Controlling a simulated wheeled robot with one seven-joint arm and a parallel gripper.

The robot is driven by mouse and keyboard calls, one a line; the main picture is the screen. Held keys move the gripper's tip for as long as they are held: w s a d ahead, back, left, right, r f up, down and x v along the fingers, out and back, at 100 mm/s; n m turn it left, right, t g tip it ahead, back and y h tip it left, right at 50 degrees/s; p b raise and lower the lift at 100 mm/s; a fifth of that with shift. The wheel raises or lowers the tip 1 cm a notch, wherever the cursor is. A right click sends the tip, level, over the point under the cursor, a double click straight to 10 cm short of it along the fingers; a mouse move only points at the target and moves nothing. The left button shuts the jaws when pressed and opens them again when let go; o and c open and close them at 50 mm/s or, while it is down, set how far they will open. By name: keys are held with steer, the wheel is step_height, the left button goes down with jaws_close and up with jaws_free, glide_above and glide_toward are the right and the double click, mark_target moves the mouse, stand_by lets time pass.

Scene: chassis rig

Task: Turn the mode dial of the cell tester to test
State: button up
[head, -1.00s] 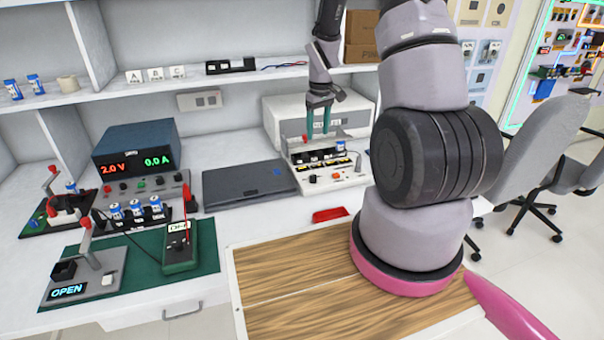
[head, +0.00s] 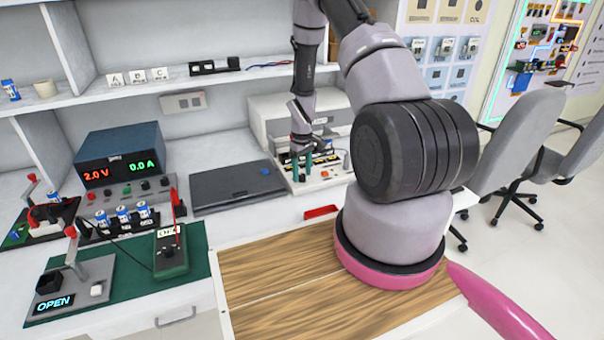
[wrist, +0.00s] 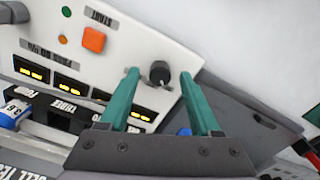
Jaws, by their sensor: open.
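The cell tester (head: 325,181) is a white box at the back of the bench, partly hidden by my arm in the head view. Its sloped panel (wrist: 122,55) fills the upper left of the wrist view. The mode dial (wrist: 159,73) is a small black knob near the panel's edge. My gripper (wrist: 158,74) has two green fingers, open, one on each side of the dial with a gap visible around it. Whether they touch it I cannot tell. In the head view my gripper (head: 302,172) is low over the tester's front. The dial's pointer is too small to read.
The panel also has an orange START button (wrist: 93,39) and several yellow displays. A blue cell (wrist: 13,113) sits at its slot side. A closed dark laptop (head: 238,187) lies left of the tester. A red tray (head: 321,211) is in front.

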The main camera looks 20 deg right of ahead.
steer(key=shift+f, duration=0.35)
jaws_close()
steer(key=m, duration=0.4)
steer(key=shift+m, duration=2.9)
